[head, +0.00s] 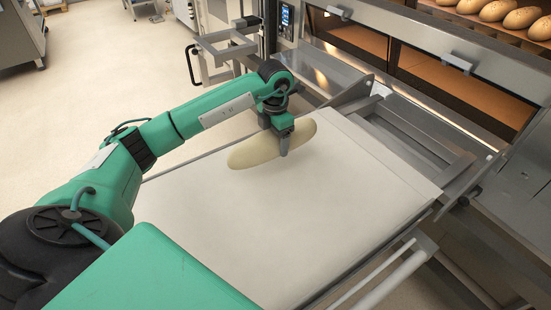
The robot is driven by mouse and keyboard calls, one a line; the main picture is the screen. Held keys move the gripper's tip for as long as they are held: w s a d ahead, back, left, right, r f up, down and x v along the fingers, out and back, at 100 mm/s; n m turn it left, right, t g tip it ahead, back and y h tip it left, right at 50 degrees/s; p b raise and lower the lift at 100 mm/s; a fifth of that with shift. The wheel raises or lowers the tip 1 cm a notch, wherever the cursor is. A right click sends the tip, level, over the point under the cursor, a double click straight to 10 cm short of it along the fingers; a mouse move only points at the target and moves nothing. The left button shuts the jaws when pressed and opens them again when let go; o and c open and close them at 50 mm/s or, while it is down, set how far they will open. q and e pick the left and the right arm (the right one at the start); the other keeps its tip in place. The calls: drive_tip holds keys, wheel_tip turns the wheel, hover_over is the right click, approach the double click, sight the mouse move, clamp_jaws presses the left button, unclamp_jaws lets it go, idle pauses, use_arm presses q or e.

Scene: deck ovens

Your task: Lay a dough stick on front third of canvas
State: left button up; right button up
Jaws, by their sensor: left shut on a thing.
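A pale, long oval dough stick (255,150) is over the far left part of the canvas. My left gripper (284,150) points down and is shut on the dough stick near its right half. I cannot tell for sure whether the dough touches the canvas or hangs just above it. The cream canvas (300,220) lies flat on a loader and is bare apart from this dough. The gripper hides part of the dough's middle. My right gripper is not in view.
The deck oven (430,75) stands beyond the canvas at the right, with a metal frame (415,130) between them. Baked loaves (495,10) sit on a shelf at the top right. A metal rack (225,40) stands at the back. The near canvas is clear.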

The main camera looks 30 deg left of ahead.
use_arm(q)
wheel_tip(320, 180, down, 2)
drive_tip(key=shift+f, duration=0.2)
wheel_tip(320, 180, down, 4)
drive_tip(key=shift+r, duration=0.15)
drive_tip(key=shift+f, duration=0.4)
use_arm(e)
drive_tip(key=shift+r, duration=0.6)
use_arm(q)
drive_tip(key=shift+f, duration=0.1)
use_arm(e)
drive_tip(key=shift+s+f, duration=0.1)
use_arm(q)
drive_tip(key=o, duration=1.3)
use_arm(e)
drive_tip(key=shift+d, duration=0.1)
